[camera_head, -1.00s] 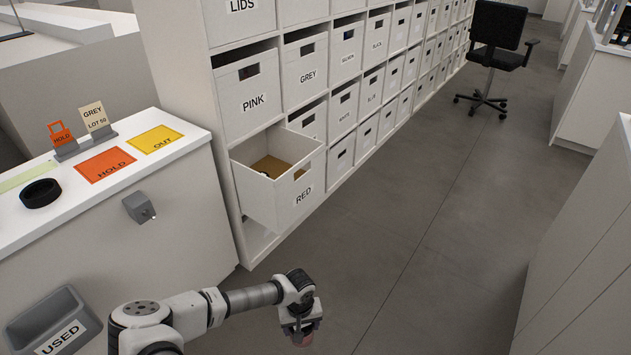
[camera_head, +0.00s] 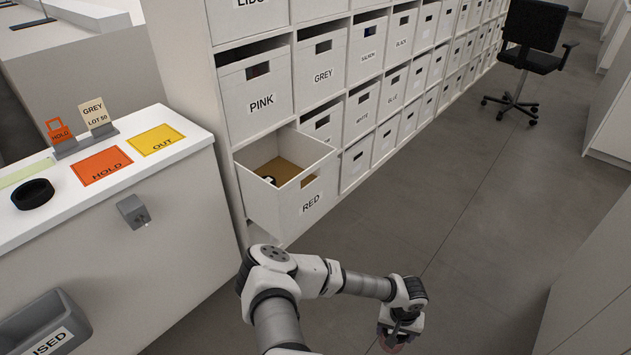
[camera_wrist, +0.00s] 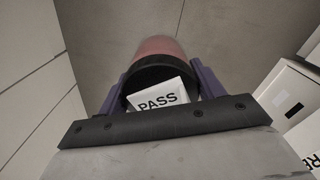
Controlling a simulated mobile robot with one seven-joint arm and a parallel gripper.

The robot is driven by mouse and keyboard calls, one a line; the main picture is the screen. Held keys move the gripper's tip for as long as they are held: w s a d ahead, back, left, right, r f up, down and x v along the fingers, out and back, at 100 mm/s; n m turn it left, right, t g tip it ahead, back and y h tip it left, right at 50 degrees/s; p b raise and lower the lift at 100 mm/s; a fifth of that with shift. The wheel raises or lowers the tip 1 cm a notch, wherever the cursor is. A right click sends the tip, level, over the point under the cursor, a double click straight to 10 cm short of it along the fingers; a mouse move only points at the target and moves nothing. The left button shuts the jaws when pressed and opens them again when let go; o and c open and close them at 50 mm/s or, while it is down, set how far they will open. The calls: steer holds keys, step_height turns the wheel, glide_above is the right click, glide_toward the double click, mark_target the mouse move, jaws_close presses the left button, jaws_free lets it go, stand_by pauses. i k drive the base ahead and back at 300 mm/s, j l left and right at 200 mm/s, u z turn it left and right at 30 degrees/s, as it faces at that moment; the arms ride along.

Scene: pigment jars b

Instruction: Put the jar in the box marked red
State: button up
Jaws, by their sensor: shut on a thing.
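My gripper (camera_wrist: 162,98) is shut on a jar (camera_wrist: 160,47) with a reddish body and a dark lid. A white label reading PASS lies on the lid in the wrist view. In the head view the jar (camera_head: 392,345) shows only as a small pinkish part below my gripper (camera_head: 400,330), over the floor. The white box marked RED (camera_head: 318,180) is pulled out of the shelf, open at the top, up and left of my gripper. It holds a brown panel and a small dark item, partly hidden. Its corner also shows in the wrist view (camera_wrist: 290,90).
Closed boxes marked PINK (camera_head: 258,98) and GREY (camera_head: 322,70) sit above the open one. A counter (camera_head: 175,165) with HOLD (camera_head: 103,166) and OUT (camera_head: 156,139) mats stands at left. A black chair (camera_head: 530,30) is far off.

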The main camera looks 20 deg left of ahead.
mark_target(302, 183)
steer(key=i+j+z, duration=0.5)
steer(key=i+j, duration=0.2)
steer(key=i+j+z, duration=0.1)
steer(key=j, duration=0.3)
steer(key=i+l, duration=0.05)
steer(key=i, duration=0.05)
